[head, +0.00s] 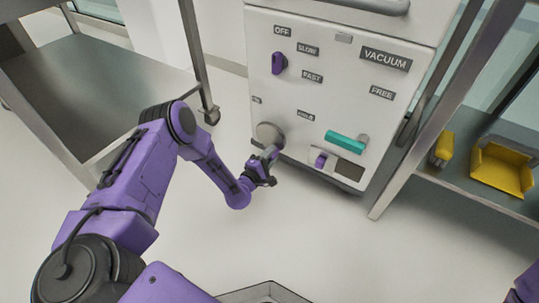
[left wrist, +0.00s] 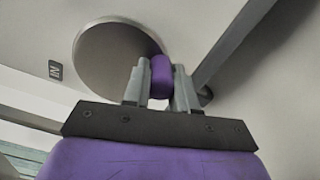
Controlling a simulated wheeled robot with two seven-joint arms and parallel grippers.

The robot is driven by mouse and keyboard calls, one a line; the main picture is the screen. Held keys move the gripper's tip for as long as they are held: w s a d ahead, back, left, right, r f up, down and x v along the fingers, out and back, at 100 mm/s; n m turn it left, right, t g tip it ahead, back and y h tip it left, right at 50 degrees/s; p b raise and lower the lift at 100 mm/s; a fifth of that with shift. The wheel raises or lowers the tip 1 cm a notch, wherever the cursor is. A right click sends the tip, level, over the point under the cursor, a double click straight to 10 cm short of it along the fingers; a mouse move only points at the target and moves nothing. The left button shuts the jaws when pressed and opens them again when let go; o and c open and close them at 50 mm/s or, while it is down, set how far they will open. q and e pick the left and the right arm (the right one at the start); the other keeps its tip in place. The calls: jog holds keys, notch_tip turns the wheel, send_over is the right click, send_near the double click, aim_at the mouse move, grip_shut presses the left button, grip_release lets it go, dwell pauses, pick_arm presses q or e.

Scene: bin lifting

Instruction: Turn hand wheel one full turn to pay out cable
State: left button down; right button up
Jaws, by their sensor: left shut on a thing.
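The hand wheel, a round grey disc (head: 268,132), sits low on the front of the white cabinet (head: 310,95). In the left wrist view the disc (left wrist: 105,58) is large, with a purple handle knob (left wrist: 161,70) near its right edge. My left gripper (head: 270,153) is at the lower edge of the wheel. In the left wrist view its two grey fingers (left wrist: 159,86) stand either side of the knob and are shut on it. No cable can be made out. My right gripper is not in view.
The cabinet also carries a purple selector (head: 279,64), a teal handle (head: 345,141) and a small purple knob (head: 320,160). A metal bench (head: 80,75) stands at left. A shelf (head: 455,185) at right holds a yellow bin (head: 502,168). Floor before the cabinet is clear.

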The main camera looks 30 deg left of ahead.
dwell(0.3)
pick_arm(q)
jog(key=c, duration=0.9)
grip_release()
jog(key=s+p, duration=0.4)
jog(key=s, duration=0.6)
jog(key=shift+s+a, duration=0.3)
jog(key=shift+a, duration=0.1)
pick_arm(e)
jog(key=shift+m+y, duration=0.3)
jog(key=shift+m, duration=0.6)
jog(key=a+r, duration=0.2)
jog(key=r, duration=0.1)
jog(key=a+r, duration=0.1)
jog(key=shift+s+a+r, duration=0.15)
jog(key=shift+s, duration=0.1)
